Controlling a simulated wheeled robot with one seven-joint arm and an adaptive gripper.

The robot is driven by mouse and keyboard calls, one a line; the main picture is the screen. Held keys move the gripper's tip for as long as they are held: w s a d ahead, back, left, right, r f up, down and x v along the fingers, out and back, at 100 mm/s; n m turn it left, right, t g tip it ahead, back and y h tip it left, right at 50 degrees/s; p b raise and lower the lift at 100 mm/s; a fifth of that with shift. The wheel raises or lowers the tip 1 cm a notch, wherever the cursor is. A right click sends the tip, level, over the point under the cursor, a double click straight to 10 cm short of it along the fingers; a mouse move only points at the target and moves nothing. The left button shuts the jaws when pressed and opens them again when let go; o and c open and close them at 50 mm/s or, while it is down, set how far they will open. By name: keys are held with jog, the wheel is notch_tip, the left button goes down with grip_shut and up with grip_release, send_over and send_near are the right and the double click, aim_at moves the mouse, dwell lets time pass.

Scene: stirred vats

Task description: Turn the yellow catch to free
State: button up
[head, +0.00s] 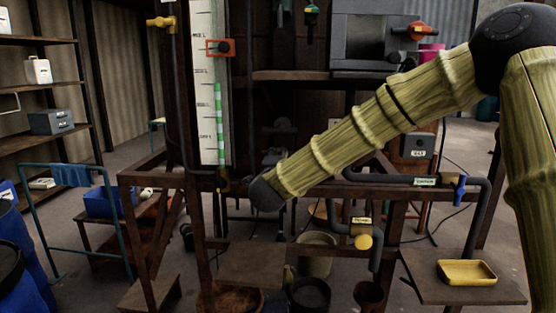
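Several yellow parts show, and I cannot tell for sure which is the catch. A round yellow knob (363,241) sits below a labelled pipe at the lower middle. A yellow handle (161,22) is on a thin pipe at the upper left. A small dark fitting with a yellow spot (224,183) is at the foot of the gauge. My arm reaches in from the right and ends in a dark wrist cap left of centre. A dark grey shape (272,155) just behind it may be my gripper; its fingers cannot be made out.
A tall white gauge (205,100) with a green column stands left of my wrist. A blue-handled valve (459,190) and a yellow tray (467,272) are at the right. Dark posts and pipes crowd the middle. Buckets stand below, and a blue rail frame (78,215) is at left.

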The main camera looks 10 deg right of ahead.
jog(key=v, duration=1)
jog(key=shift+s, duration=0.35)
jog(key=shift+a, duration=0.1)
notch_tip(320, 180, down, 20)
jog(key=s+n+g+y, duration=0.2)
jog(key=n+g+y, duration=0.1)
jog(key=n, duration=0.3)
jog(key=s+f+n+g+y, duration=0.1)
jog(key=s+f+n, duration=0.1)
jog(key=s+f, duration=0.35)
jog(key=s+f+n+g, duration=0.2)
jog(key=f, duration=0.7)
jog(key=s+f+n+g+y, duration=0.1)
jog(key=s+f+n, duration=0.15)
jog(key=f, duration=0.55)
jog(key=s+d+f+n+g, duration=0.2)
jog(key=s+f, duration=0.5)
jog(key=s, duration=0.5)
jog(key=s+d+f+n+g, duration=0.3)
jog(key=s+f, duration=0.4)
jog(key=s, duration=0.5)
jog(key=s+d+f+n+g, duration=0.2)
jog(key=s+f+g, duration=0.3)
jog(key=s, duration=0.6)
jog(key=shift+s+d+f+n+y, duration=0.3)
jog(key=shift+s+d+f+n, duration=0.1)
jog(key=shift+f+n, duration=0.45)
